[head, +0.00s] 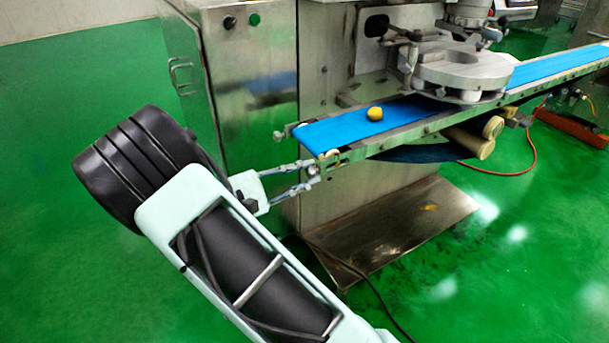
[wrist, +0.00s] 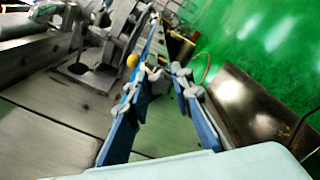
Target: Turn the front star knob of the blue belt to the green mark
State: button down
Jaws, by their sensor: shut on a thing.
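The blue belt (head: 340,127) runs from the machine's near end up to the right, and shows edge-on in the wrist view. My gripper (head: 314,173) reaches from the left to the front corner of the belt's near end. Its fingers are shut on a small grey knob (head: 313,170) below that corner. In the wrist view the fingertips (wrist: 166,75) close around a pale rounded piece (wrist: 155,73), apparently this knob. The fingers partly hide it, so its star shape and angle cannot be read. I cannot make out a green mark beside it.
A yellow ball (head: 375,114) rests on the belt. Another small knob (head: 280,135) sticks out at the belt's far-left corner. A steel cabinet (head: 240,90) stands behind, and a steel plate (head: 400,225) lies low below. Green floor is open at left.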

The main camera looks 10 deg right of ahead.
jog(key=m, duration=0.2)
jog(key=m+b, duration=0.1)
jog(key=m, duration=0.1)
jog(key=m+b, duration=0.1)
jog(key=m, duration=0.1)
jog(key=shift+f, duration=0.25)
jog(key=m+b, duration=0.2)
jog(key=m, duration=0.2)
jog(key=shift+f, duration=0.1)
jog(key=m+b, duration=0.1)
jog(key=m, duration=0.2)
jog(key=shift+m+b, duration=0.4)
jog(key=m, duration=0.3)
jog(key=shift+m+b, duration=0.3)
jog(key=shift+b, duration=0.1)
jog(key=m, duration=0.3)
jog(key=shift+w+m, duration=0.1)
jog(key=shift+m, duration=0.2)
jog(key=m, duration=0.6)
jog(key=shift+w+a+m, duration=0.1)
jog(key=shift+m, duration=0.2)
jog(key=c, duration=1.7)
grip_release()
